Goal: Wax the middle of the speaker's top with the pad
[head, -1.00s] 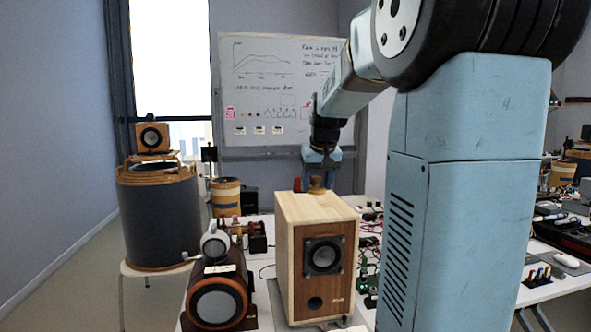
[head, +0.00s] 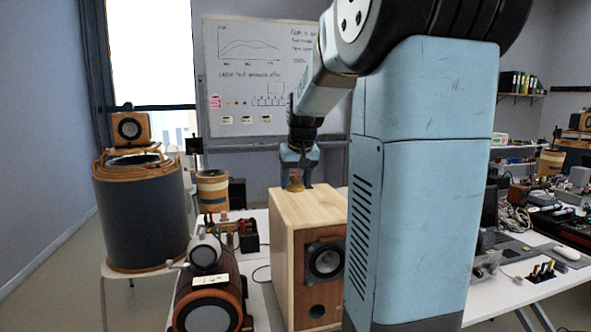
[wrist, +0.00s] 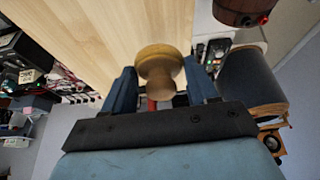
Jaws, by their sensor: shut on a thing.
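The speaker (head: 291,265) is a pale wooden box with a darker front, a round driver and a port below it. It stands upright on the table, its top bare pale wood; the top fills the upper left of the wrist view (wrist: 95,45). My gripper (head: 298,172) is shut on the pad (wrist: 160,60), a round, knob-like piece of light brown wood. In the wrist view the pad sits between the two blue fingers. In the head view the pad is at the rear edge of the speaker's top; I cannot tell whether it touches.
A brown cylindrical device (head: 208,300) with a pale round end stands left of the speaker. A dark drum (head: 142,215) carries a small speaker (head: 131,128) farther left. A whiteboard (head: 258,75) stands behind. A cluttered table (head: 560,240) is at the right.

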